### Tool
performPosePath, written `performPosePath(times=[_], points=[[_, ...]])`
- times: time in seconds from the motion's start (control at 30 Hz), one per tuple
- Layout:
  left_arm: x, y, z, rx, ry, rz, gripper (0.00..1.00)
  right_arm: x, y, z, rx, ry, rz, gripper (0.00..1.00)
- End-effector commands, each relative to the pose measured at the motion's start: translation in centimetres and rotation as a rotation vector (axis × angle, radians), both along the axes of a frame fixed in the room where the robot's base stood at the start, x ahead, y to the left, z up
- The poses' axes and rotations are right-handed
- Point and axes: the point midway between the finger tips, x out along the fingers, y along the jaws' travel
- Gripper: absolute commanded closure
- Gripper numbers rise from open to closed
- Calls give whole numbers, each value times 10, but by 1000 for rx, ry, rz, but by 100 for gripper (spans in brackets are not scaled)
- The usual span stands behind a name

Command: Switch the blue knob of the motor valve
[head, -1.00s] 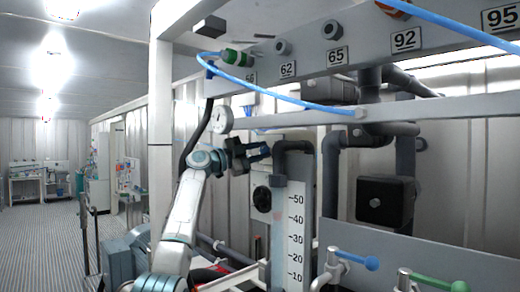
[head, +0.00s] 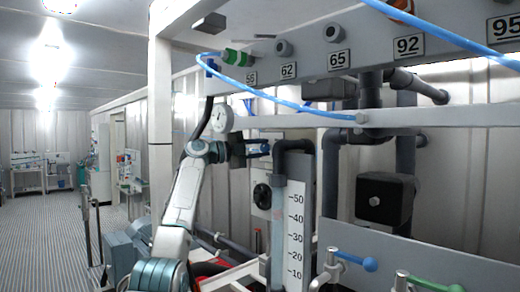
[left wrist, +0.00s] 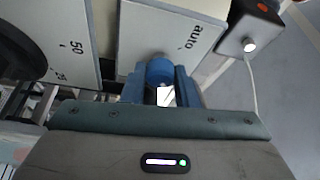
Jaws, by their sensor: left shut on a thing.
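The blue knob (left wrist: 160,70) sits on a pale panel (left wrist: 165,30) marked "auto" in the left wrist view. My left gripper (left wrist: 159,84) has its two blue fingers on either side of the knob and is shut on it. In the head view my left gripper (head: 262,148) reaches in beside the vertical dark pipe, near the round white gauge. The knob cannot be made out in the head view. My right gripper is not in view.
A black dial (left wrist: 18,50) with a "50" and "25" scale is left of the panel. A dark box with an orange top (left wrist: 262,10) is at right. A white level scale (head: 296,235), a blue-handled valve (head: 350,260) and a green-handled valve (head: 430,284) stand at lower right.

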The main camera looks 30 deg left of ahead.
Motion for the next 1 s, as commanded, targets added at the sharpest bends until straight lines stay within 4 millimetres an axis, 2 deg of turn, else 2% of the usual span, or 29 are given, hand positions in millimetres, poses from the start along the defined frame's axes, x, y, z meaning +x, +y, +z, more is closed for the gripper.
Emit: performPosePath(times=[0.17, 0.2, 0.27, 0.3, 0.67, 1.0], points=[[0, 0, -2, 2, 3, -2, 96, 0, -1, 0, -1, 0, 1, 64], [0, 0, -2, 2, 3, -2, 65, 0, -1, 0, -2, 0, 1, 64], [0, 0, -2, 1, 3, -2, 54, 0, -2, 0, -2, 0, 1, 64], [0, 0, -2, 1, 3, -2, 51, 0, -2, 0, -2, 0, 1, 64], [0, 0, -3, -29, 11, 0, 51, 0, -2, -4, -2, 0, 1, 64], [0, -2, -8, -335, 117, -1, 51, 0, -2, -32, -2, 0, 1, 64]])
